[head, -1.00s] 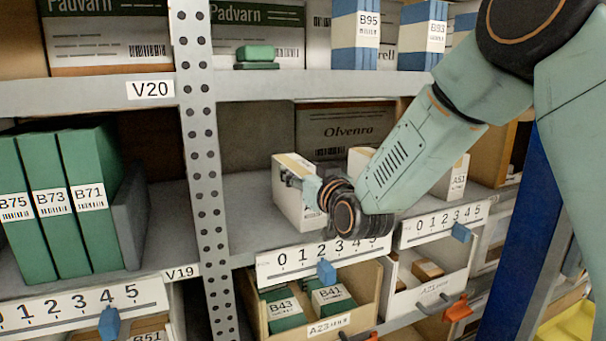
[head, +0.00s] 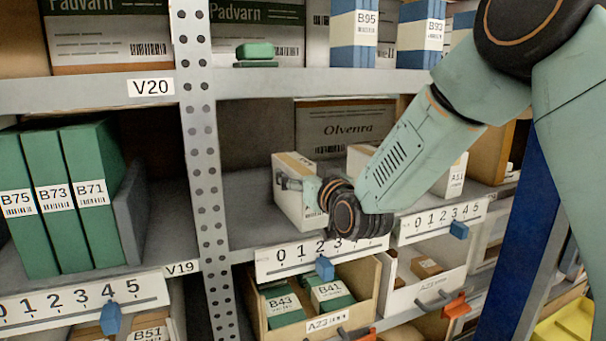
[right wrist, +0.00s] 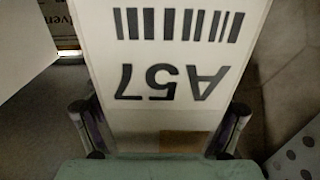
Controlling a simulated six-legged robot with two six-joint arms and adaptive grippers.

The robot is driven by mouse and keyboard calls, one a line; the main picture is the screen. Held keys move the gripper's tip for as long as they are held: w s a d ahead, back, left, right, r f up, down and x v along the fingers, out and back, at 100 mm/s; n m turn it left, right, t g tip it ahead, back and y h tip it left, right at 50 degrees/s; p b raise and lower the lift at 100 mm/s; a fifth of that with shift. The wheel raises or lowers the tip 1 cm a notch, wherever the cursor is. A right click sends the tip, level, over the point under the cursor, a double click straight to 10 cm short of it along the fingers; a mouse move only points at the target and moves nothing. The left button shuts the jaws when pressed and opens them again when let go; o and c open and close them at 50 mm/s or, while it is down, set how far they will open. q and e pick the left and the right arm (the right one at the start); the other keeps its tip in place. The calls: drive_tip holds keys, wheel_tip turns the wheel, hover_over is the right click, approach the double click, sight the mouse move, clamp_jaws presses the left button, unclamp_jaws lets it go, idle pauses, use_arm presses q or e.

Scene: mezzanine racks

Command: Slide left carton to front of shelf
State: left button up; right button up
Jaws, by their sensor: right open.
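The left carton (head: 289,209), white with a tan strip on top, stands on the middle shelf right of the perforated post. My right gripper (head: 287,183) is at its front and partly hides it. In the right wrist view the carton's A57 label face (right wrist: 178,70) appears upside down and fills the middle. The open fingers (right wrist: 160,122) lie on either side of the carton's near end; I cannot tell whether they touch it. A second pale carton (head: 360,158) stands to the right, partly behind my arm. My left gripper is out of view.
A numbered scale strip (head: 268,268) with a blue marker (head: 324,268) runs along the shelf front. An Olvenra box (head: 345,125) stands behind the cartons. The perforated post (head: 203,180) is to the left, with bare shelf between it and the left carton. Open bins (head: 257,315) sit below.

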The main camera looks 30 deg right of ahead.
drive_tip(key=shift+s+r, duration=0.25)
drive_tip(key=shift+s, duration=0.25)
drive_tip(key=s, duration=1.1)
drive_tip(key=shift+s+a, duration=0.15)
drive_tip(key=shift+s, duration=0.05)
drive_tip(key=shift+s+a, duration=0.1)
drive_tip(key=shift+s, duration=0.1)
drive_tip(key=shift+w, duration=0.25)
drive_tip(key=shift+w+d+f, duration=0.1)
drive_tip(key=shift+w+d, duration=0.05)
drive_tip(key=shift+w, duration=2.85)
drive_tip(key=shift+w+d, duration=0.1)
drive_tip(key=shift+w, duration=2.9)
drive_tip(key=shift+s, duration=0.15)
